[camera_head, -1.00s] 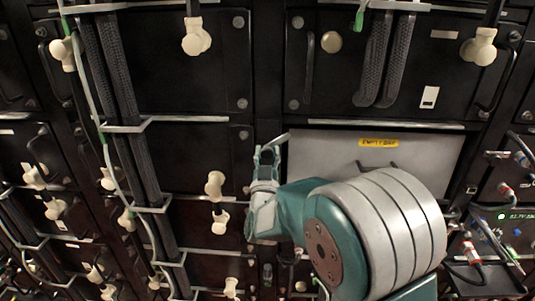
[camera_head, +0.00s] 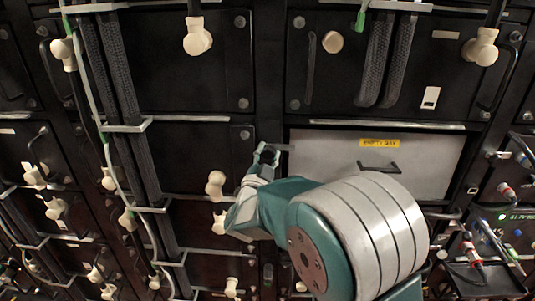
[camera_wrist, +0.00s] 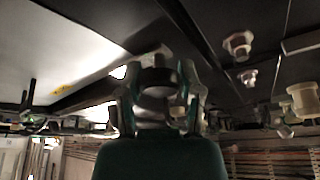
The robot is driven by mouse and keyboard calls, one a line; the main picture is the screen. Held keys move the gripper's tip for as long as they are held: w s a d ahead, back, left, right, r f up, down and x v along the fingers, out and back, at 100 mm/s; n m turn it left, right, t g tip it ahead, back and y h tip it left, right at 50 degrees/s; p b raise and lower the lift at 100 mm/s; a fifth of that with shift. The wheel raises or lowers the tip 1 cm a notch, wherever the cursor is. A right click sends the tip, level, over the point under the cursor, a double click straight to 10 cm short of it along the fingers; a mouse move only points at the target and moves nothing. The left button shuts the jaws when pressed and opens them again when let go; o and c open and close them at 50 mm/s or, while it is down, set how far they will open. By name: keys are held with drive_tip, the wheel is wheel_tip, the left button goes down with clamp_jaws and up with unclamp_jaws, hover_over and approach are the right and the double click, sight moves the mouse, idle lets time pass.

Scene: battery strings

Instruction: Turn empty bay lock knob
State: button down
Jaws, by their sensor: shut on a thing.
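The empty bay (camera_head: 330,155) is a light grey panel with a yellow label (camera_head: 379,142) and a dark handle (camera_head: 380,167), right of centre in the head view. My gripper (camera_head: 266,153) is at the panel's upper left edge. In the wrist view its fingers (camera_wrist: 157,98) stand on both sides of a dark round lock knob (camera_wrist: 158,78), shut on it. The knob is hard to make out in the head view, where the fingers cover it. My arm hides the panel's lower part.
Black battery modules surround the bay. Cream connectors (camera_head: 215,184) stick out left of my gripper, and thick black cables (camera_head: 118,75) hang further left. A module with a green display (camera_head: 515,216) and red connectors is at the right.

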drive_tip(key=shift+r, duration=0.15)
drive_tip(key=shift+c, duration=1.3)
unclamp_jaws()
drive_tip(key=shift+s+a+f, duration=0.1)
drive_tip(key=shift+s+f, duration=0.15)
drive_tip(key=shift+s, duration=0.05)
drive_tip(key=v, duration=1.1)
drive_tip(key=shift+s+a+f, duration=0.1)
drive_tip(key=shift+f, duration=0.05)
